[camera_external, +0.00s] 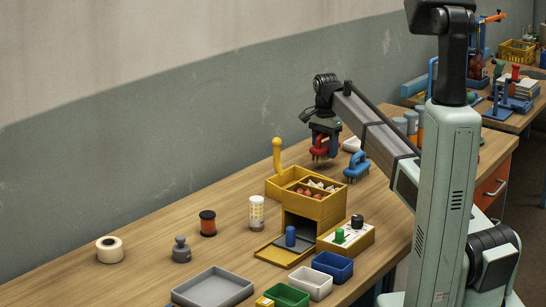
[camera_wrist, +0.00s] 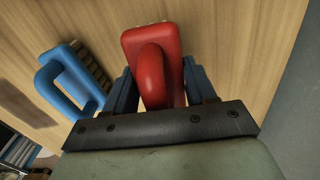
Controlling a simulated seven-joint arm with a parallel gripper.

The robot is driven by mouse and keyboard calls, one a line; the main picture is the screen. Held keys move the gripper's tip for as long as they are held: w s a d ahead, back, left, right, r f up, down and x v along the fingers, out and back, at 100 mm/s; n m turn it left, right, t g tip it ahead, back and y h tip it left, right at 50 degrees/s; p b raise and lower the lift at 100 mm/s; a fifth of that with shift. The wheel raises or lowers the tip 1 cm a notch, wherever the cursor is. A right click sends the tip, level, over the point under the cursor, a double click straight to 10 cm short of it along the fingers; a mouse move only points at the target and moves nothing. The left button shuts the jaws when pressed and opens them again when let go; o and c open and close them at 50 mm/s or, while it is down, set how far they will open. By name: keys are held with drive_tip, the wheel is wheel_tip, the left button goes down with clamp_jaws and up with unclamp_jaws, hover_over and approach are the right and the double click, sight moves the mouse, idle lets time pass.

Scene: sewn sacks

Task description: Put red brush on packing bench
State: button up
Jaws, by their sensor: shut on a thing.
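The red brush (camera_external: 319,147) is held in my gripper (camera_external: 324,138) at the far part of the long wooden bench (camera_external: 140,277). In the wrist view the red brush (camera_wrist: 152,45) has its looped handle between my two blue fingers (camera_wrist: 157,85), which are shut on it. The brush appears roughly level, handle up, with wood below it. I cannot tell whether its bristles touch the bench. A blue brush (camera_external: 357,167) stands just right of it on the bench; it also shows at the left in the wrist view (camera_wrist: 68,82).
A yellow box (camera_external: 318,208) with compartments and an upright yellow handle (camera_external: 277,155) stands in front of my gripper. Grey cylinders (camera_external: 400,126) stand to the right behind my arm. A second bench (camera_external: 515,122) stands farther back. Bare wood lies left of my gripper.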

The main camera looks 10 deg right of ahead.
sight(325, 158)
drive_tip(key=shift+f, duration=1.75)
drive_tip(key=shift+f, duration=0.1)
drive_tip(key=o, duration=1.1)
wheel_tip(325, 158, up, 12)
drive_tip(key=shift+r, duration=0.1)
